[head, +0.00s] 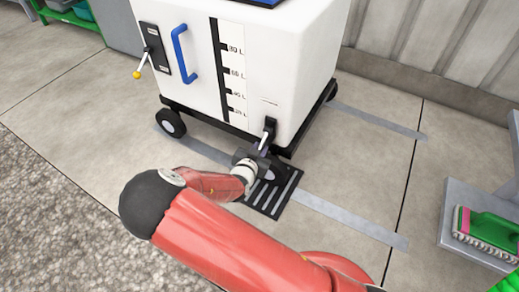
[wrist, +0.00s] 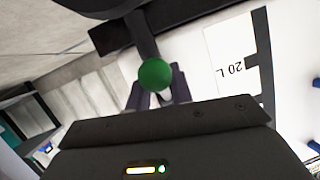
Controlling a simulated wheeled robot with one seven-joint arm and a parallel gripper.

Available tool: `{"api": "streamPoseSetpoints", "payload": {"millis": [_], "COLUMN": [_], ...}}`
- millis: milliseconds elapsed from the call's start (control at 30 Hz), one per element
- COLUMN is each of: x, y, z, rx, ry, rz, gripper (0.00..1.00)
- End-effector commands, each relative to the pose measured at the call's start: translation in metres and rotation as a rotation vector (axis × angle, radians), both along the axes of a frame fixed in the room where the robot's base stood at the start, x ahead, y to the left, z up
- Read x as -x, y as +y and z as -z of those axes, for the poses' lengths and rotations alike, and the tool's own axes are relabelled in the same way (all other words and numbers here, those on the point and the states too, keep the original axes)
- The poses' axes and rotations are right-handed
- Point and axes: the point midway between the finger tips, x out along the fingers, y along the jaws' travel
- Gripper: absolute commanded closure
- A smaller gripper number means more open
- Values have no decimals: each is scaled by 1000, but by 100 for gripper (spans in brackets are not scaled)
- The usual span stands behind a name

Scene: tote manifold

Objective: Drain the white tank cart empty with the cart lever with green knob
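The white tank cart (head: 285,50) stands upright in the head view, with a level scale on its front. The cart lever (head: 265,138) is at its lower right corner; my gripper (head: 262,163) is at the lever's lower end and hides its knob there. In the wrist view the green knob (wrist: 155,74) sits between the two fingers of my gripper (wrist: 158,92), which look closed against its sides. The lever (wrist: 142,35) runs from the knob to a dark mount. The liquid level is not readable.
A dark floor grate (head: 272,195) lies below the lever. Another lever with a yellow knob (head: 137,75) and a blue handle (head: 183,52) are on the cart's front left. A grey platform with a green brush (head: 490,230) stands at right.

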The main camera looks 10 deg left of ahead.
Motion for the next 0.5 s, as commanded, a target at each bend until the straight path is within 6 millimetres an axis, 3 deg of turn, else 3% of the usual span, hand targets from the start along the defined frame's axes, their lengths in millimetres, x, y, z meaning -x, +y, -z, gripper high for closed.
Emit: {"api": "streamPoseSetpoints", "payload": {"millis": [100,367,500], "x": [3,3,13], "y": [1,1,3], "z": [8,4,-1], "rx": [3,1,0], "ry": [17,9,10], "rz": [-4,-1,-1], "gripper": [65,65,65]}}
